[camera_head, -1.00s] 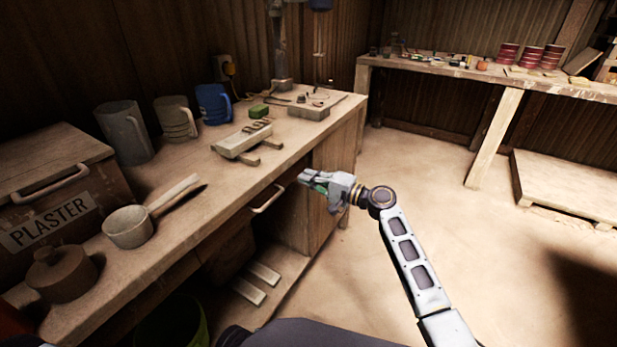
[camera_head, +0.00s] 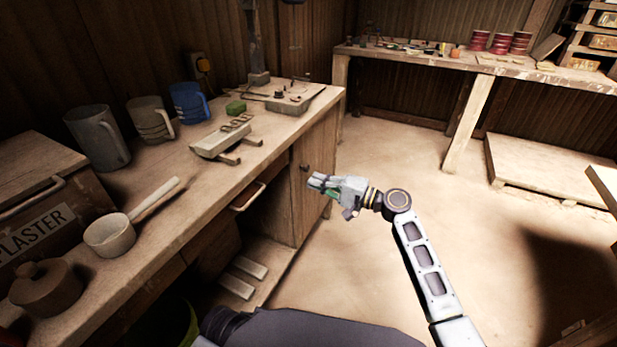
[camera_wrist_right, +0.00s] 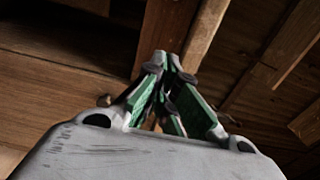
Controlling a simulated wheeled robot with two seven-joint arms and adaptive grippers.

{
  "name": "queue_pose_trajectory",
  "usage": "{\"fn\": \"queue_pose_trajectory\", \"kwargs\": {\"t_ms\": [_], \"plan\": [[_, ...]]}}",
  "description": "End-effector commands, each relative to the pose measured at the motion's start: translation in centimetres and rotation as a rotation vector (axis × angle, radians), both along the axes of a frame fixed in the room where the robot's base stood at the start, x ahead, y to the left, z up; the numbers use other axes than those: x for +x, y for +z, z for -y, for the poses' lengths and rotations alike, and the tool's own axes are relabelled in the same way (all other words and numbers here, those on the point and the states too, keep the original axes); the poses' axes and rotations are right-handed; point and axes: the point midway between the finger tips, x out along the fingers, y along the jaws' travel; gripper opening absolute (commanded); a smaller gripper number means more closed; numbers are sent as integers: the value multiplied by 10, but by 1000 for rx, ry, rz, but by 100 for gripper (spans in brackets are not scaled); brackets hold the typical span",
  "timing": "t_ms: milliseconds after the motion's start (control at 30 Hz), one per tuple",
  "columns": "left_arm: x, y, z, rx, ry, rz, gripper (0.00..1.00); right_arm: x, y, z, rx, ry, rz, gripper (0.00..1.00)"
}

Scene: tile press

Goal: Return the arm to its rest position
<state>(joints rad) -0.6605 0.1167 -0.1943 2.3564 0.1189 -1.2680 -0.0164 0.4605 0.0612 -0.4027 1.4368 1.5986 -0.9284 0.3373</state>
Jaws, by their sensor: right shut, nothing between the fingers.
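My right gripper (camera_head: 318,183) is at the end of my right arm, in the middle of the head view. It is over the open floor, to the right of the workbench's (camera_head: 228,177) front edge, and apart from it. Its fingers point left toward the bench. In the right wrist view its green-padded fingers (camera_wrist_right: 167,62) meet at the tips with nothing between them. My left gripper is in neither view.
The bench holds a white pot (camera_head: 110,235), a brown lidded pot (camera_head: 46,288), a grey mould-like piece (camera_head: 220,141), a blue jug (camera_head: 188,103) and a plaster box (camera_head: 40,230). A drawer handle (camera_head: 248,196) sticks out near the gripper. The floor (camera_head: 400,150) beyond is clear.

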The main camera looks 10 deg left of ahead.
Motion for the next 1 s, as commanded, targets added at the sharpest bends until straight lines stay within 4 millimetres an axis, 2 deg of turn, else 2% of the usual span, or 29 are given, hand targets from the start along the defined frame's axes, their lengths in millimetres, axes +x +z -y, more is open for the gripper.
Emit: {"fn": "queue_pose_trajectory", "kwargs": {"t_ms": [200, 833, 1000], "plan": [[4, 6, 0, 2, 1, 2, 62, -2, 0, 7, 0, 0, 0, 0], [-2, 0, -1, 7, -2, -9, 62, -4, -1, 6, -14, 10, 40, 0], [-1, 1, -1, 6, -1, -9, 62, -9, -16, 6, -109, 36, 126, 0]]}}
